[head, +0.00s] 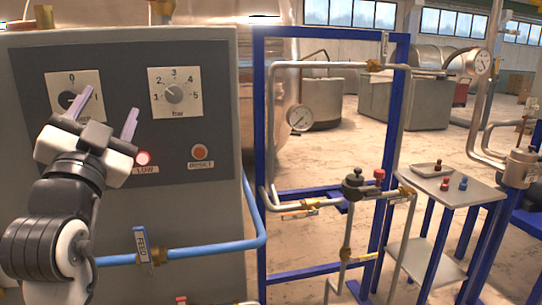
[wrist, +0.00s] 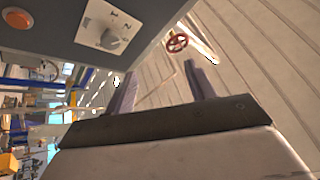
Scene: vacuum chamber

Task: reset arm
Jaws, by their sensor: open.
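My gripper (head: 108,108) is raised in front of the left part of the control panel in the head view. Its two pale purple fingers are apart, with nothing seen between them. The left fingertip overlaps the 0–1 rotary switch (head: 68,100) in the picture; I cannot tell whether it touches. In the wrist view my gripper (wrist: 157,82) is also open and empty, and a switch plate (wrist: 112,27) shows at the upper left, beyond the fingers. My arm comes up from the lower left of the head view.
A blue feed pipe (head: 205,252) runs below. A blue pipe frame (head: 259,150) stands right of the cabinet. A side table (head: 452,194) holds small knobs.

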